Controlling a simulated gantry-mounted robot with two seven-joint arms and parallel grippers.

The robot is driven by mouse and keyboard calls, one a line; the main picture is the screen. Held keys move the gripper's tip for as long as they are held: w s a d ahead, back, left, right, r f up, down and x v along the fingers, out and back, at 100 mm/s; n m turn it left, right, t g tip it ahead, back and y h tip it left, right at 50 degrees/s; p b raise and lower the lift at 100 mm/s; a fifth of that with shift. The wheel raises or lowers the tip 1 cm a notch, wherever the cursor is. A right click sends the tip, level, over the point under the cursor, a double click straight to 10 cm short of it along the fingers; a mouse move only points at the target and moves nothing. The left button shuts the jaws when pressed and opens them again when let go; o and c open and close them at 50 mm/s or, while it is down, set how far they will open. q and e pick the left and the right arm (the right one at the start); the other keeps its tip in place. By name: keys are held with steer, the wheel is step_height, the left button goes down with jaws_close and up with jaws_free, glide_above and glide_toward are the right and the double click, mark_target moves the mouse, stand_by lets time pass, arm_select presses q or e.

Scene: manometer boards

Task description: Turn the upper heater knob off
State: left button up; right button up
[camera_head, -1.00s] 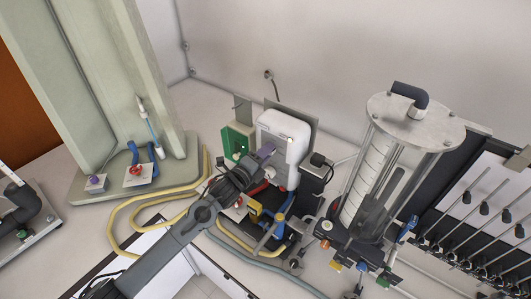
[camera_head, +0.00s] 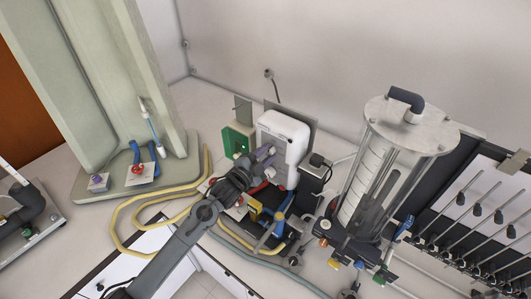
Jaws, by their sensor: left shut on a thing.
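The heater is a white box (camera_head: 286,126) standing upright against a grey backing plate, in the middle of the head view. My left gripper (camera_head: 268,155) reaches its front face from the lower left. Its jaws are shut on a small part at that face, which I take to be the upper heater knob. The fingers hide the knob, so I cannot read its setting. My right gripper is not in view.
A green box (camera_head: 236,141) stands left of the heater, and a dark box (camera_head: 313,176) stands right of it. Yellow hoses (camera_head: 122,222) loop on the left. A tall clear cylinder (camera_head: 372,180) stands at the right, beside a board with several rods.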

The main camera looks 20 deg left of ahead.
arm_select(q)
steer(key=shift+n, duration=0.7)
steer(key=o, duration=1.1)
steer(key=shift+c, duration=0.2)
steer(key=shift+s+a+f, duration=0.1)
steer(key=shift+s+a, duration=0.05)
steer(key=shift+s, duration=0.35)
steer(key=b+v, duration=0.1)
steer(key=v, duration=0.8)
steer(key=shift+s, duration=0.4)
